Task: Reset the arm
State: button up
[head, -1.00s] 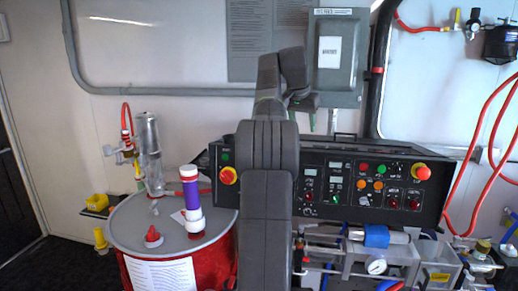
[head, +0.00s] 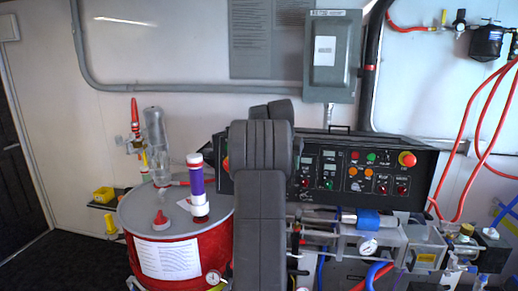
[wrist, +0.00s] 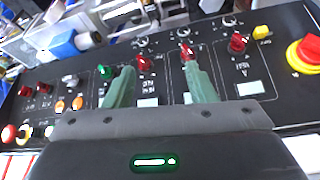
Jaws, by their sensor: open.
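My gripper (wrist: 158,78) shows in the wrist view as two green fingers, spread apart with nothing between them. It is over the black control panel (wrist: 160,50), with its fingertips in front of the panel's buttons and red knobs; I cannot tell whether they touch. In the head view, my dark arm rises in the middle and covers part of the control panel (head: 345,172). The gripper itself is hidden behind the arm there.
A red drum (head: 190,255) with a grey lid stands left of my arm, carrying a white-and-purple cylinder (head: 196,187) and a clear tube (head: 156,145). Pipes with a blue fitting (head: 368,219) sit below the panel. A grey box (head: 332,55) hangs on the wall.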

jog(key=shift+a+f, duration=0.25)
jog(key=shift+f, duration=0.55)
jog(key=shift+a+f, duration=0.2)
jog(key=shift+f, duration=0.55)
jog(key=shift+s+d+r, duration=0.1)
